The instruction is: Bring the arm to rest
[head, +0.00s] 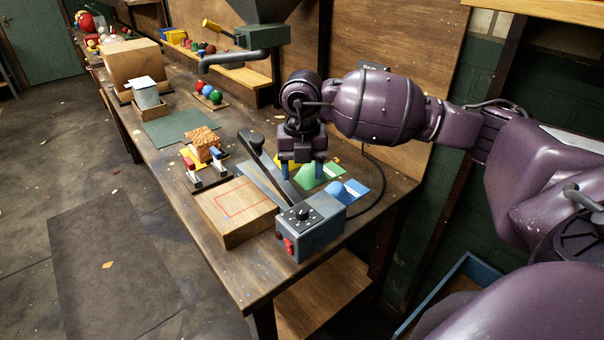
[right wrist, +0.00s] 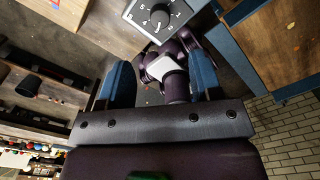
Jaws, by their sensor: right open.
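My right arm (head: 375,108) is purple and reaches in from the right over the workbench (head: 250,275). In the right wrist view the two blue fingers (right wrist: 162,82) stand wide apart. Part of my own purple body shows beyond them, and the dial face of the control box (right wrist: 157,17) is at the top. My left gripper is not in view.
A wooden block with a red outline (head: 238,208) lies left of the control box. A dark lever (head: 268,165) slants close to the gripper. A stand with an orange-brown textured block (head: 203,145), several coloured balls (head: 208,91) and a grey pipe (head: 240,57) are farther back.

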